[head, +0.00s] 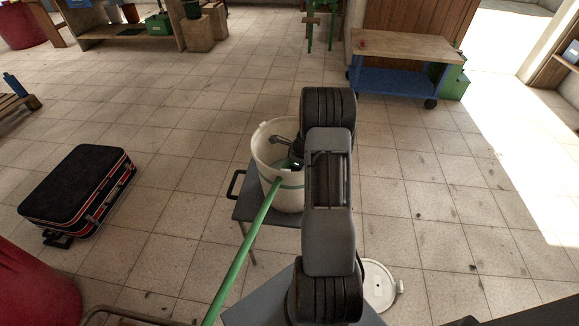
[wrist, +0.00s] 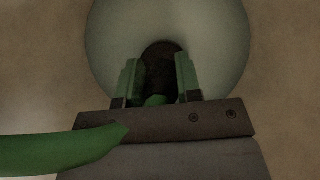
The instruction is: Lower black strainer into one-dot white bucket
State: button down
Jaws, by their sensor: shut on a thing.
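A white bucket (head: 268,150) with a green band stands upright on a small grey table (head: 250,207). No dot shows on its visible side. My gripper (head: 295,163) is at the bucket's mouth, largely hidden by my arm. In the wrist view my gripper's green fingers (wrist: 158,82) are shut on a dark thing (wrist: 162,55), which seems to be the black strainer. A pale round shape (wrist: 220,40), apparently the bucket, lies beyond it. A long green rod (head: 245,245) slants from the bucket towards the lower left; it shows in the wrist view (wrist: 50,152). What it joins is hidden.
A blue cart with a wooden top (head: 405,47) stands at the back right. Tiled floor between is clear.

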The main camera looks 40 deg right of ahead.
jog(key=shift+f+b, duration=0.7)
jog(key=shift+f, duration=0.35)
dwell(0.5)
jog(key=c, duration=0.7)
grip_release()
jog(key=p+v, duration=0.2)
jog(key=v, duration=1.2)
jog(key=s+a+r+n+h+p, duration=0.1)
jog(key=s+a+r+n+p, duration=0.1)
jog(key=a+r+n, duration=0.5)
jog(key=s+a+r+n+h+p, duration=0.1)
jog(key=s+a+r+n+p, duration=0.1)
jog(key=a+r+n, duration=0.55)
jog(key=s+a+r+n+p, duration=0.1)
jog(key=s+a+r+n, duration=0.1)
jog(key=s+a+n, duration=0.1)
jog(key=s+a+r+n+p, duration=0.1)
jog(key=s+a+r+n, duration=0.1)
jog(key=s+a+n, duration=0.2)
jog(key=s+a+r+n+h+p, duration=0.1)
jog(key=s+a+r+n+p, duration=0.1)
jog(key=a+n, duration=0.3)
jog(key=shift+s+a+r+t, duration=0.1)
jog(key=shift+s+r+t, duration=0.1)
jog(key=shift+s, duration=0.25)
jog(key=shift+s+a+r+t, duration=0.1)
jog(key=shift+s+r, duration=0.1)
jog(key=shift+s, duration=0.2)
